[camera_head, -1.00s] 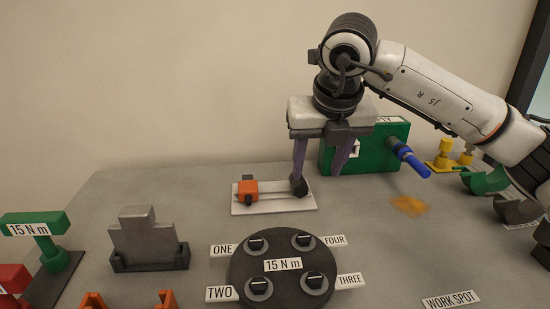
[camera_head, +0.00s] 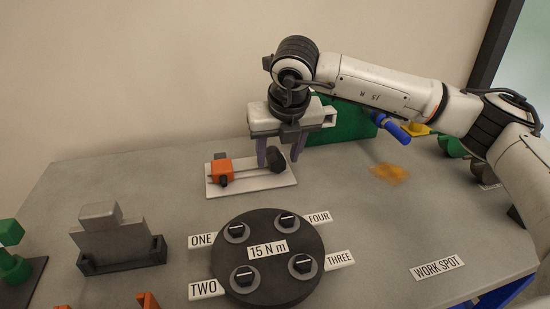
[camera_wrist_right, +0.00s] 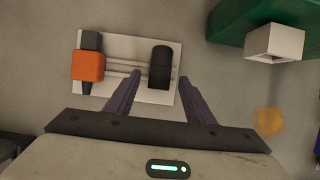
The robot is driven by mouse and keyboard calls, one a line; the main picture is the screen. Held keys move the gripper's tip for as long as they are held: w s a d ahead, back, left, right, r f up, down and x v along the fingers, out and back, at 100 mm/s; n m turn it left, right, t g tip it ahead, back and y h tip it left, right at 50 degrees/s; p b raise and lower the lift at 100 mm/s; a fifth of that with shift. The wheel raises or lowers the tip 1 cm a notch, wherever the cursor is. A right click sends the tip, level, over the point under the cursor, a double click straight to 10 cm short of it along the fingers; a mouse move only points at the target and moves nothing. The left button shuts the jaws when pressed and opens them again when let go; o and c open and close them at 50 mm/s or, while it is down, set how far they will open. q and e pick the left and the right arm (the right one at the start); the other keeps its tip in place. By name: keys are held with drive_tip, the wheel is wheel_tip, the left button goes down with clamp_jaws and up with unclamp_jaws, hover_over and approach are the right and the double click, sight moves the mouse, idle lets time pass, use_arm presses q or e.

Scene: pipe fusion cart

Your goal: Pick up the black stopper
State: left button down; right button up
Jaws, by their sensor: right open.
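The black stopper (camera_head: 276,160) sits at the right part of a white plate (camera_head: 250,188), at the end of thin rails. It also shows in the right wrist view (camera_wrist_right: 160,68) as a dark ribbed cylinder. My right gripper (camera_head: 280,162) is open above the plate's right end. In the right wrist view its purple fingers (camera_wrist_right: 160,80) point toward the stopper, one on each side. I cannot tell whether they touch it. My left gripper is not in view.
An orange block (camera_head: 221,170) with dark ends is on the plate's left part. A black round plate (camera_head: 270,277) with several knobs lies in front. The grey table right of it is mostly clear.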

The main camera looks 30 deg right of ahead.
drive_tip(key=shift+w+f, duration=0.2)
drive_tip(key=shift+f, duration=0.2)
drive_tip(key=c, duration=1.2)
drive_tip(key=shift+o, duration=0.2)
drive_tip(key=shift+r, duration=0.1)
